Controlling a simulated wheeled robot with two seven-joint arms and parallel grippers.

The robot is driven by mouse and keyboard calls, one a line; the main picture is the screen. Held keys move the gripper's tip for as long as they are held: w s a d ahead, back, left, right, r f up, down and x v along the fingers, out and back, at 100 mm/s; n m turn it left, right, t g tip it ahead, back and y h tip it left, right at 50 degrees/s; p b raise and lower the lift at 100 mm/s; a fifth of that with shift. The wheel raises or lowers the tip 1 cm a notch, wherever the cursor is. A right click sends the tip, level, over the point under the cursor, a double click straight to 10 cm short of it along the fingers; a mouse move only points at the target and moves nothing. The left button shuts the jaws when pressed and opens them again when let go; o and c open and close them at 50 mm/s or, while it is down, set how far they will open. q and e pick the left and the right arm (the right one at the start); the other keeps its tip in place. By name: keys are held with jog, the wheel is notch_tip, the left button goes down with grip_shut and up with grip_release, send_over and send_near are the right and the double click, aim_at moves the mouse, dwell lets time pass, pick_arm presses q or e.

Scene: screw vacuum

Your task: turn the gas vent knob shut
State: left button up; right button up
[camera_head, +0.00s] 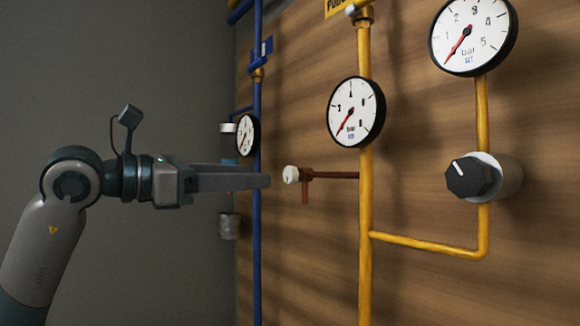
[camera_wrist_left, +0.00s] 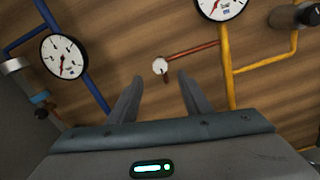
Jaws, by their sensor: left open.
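A small round white knob (camera_head: 291,175) sits at the end of a thin red-brown pipe (camera_head: 335,175) that branches off the yellow gas pipe (camera_head: 365,215). A short brown stub hangs below it. It also shows in the left wrist view (camera_wrist_left: 160,66), framed just beyond and between my fingertips. My left gripper (camera_head: 266,181) comes in from the left, its fingers level with the knob and a short gap to its left in the head view. In the wrist view the fingers are spread and nothing is between them. My right gripper is not in view.
A black dial knob (camera_head: 473,178) with a white mark sits on the yellow line at right. Gauges hang at the upper right (camera_head: 473,35), middle (camera_head: 356,111) and left (camera_head: 246,135). A blue pipe (camera_head: 257,230) runs vertically beside my fingers.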

aim_at(287, 177)
pick_arm(q)
jog(key=p+x, duration=0.3)
jog(key=x, duration=0.5)
jog(key=shift+w+d+r, duration=0.1)
jog(key=shift+d, duration=0.05)
jog(key=shift+w+d+p, duration=0.35)
jog(key=shift+d+p, duration=0.05)
jog(key=shift+d, duration=0.05)
jog(key=c, duration=1)
jog(key=shift+c, duration=0.2)
